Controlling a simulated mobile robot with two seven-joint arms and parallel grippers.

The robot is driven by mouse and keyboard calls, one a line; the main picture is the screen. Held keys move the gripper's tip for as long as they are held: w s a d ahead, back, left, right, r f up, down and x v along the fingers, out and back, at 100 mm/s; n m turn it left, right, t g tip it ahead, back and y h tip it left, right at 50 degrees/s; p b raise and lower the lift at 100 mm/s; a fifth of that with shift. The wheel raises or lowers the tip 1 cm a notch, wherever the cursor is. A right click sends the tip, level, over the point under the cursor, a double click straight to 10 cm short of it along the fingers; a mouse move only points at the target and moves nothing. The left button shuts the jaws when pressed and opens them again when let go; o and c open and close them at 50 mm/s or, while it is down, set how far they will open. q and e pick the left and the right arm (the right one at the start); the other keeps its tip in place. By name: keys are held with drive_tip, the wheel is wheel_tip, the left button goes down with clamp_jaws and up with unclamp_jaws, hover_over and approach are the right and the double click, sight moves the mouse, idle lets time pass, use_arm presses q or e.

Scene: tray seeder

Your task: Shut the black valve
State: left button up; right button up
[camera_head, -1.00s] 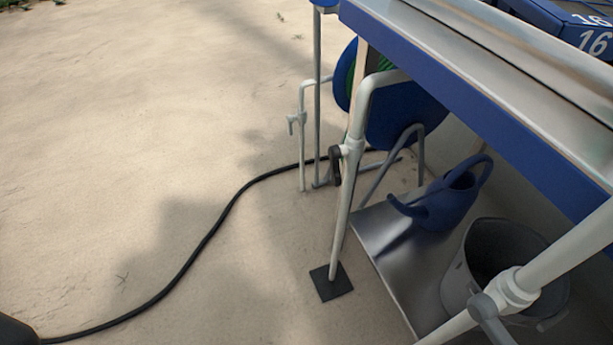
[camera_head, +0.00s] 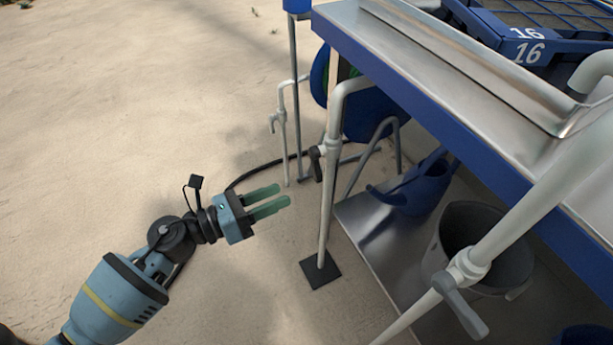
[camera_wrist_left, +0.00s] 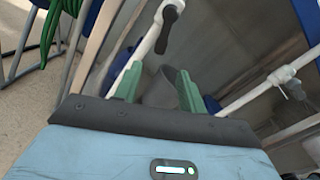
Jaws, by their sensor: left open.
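The black valve (camera_head: 316,163) is a dark handle on a white upright pipe (camera_head: 328,200) at the front corner of the bench. In the left wrist view the black valve handle (camera_wrist_left: 167,28) shows beyond the fingertips, near the top middle. My left gripper (camera_head: 276,197) is open and empty. In the head view it is to the left of the pipe and lower than the valve, apart from both. Its green fingers (camera_wrist_left: 157,82) also show in the left wrist view with a gap between them. My right gripper is not in view.
A grey valve handle (camera_head: 462,312) is on another white pipe at the right. A metal bench (camera_head: 440,90) overhangs a lower shelf (camera_head: 372,240) with a blue watering can (camera_head: 415,190) and a grey bucket (camera_head: 440,255).

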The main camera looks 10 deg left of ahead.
sight(315, 178)
use_arm(q)
drive_tip(key=shift+m, duration=0.5)
drive_tip(key=shift+b+x, duration=0.3)
drive_tip(key=shift+x, duration=3.8)
drive_tip(key=shift+w+r, duration=0.1)
drive_tip(key=shift+r, duration=0.05)
clamp_jaws()
